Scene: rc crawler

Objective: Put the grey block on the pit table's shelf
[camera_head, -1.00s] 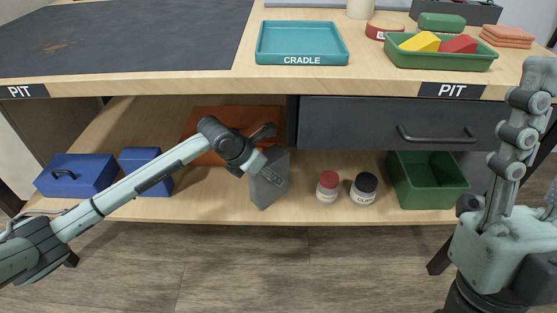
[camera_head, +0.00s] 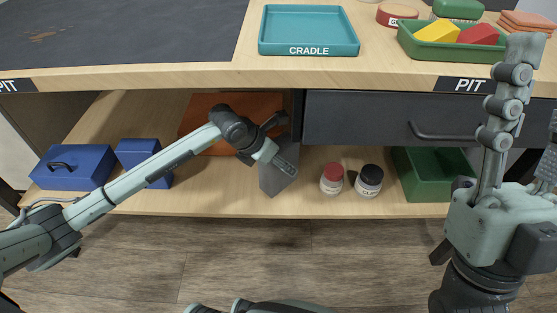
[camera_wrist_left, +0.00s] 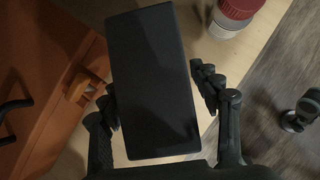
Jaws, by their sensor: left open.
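The grey block (camera_head: 275,181) appears to stand upright on the pit table's lower wooden shelf (camera_head: 225,196), near its front edge. My left gripper (camera_head: 280,144) is at the block's upper part, with its fingers open. In the left wrist view the dark face of the block (camera_wrist_left: 152,85) lies between the two fingers (camera_wrist_left: 158,100). The left finger is close beside it, and a gap shows at the right finger. Whether the left finger touches it I cannot tell. My right gripper (camera_head: 537,95) points up at the right edge, fingers apart, partly cut off.
An orange case (camera_head: 205,115) lies behind the block. Blue boxes (camera_head: 75,168) stand at the shelf's left. Red-lidded (camera_head: 332,178) and black-lidded (camera_head: 369,180) jars and a green bin (camera_head: 430,178) stand right of the block. A drawer (camera_head: 380,118) hangs above the jars.

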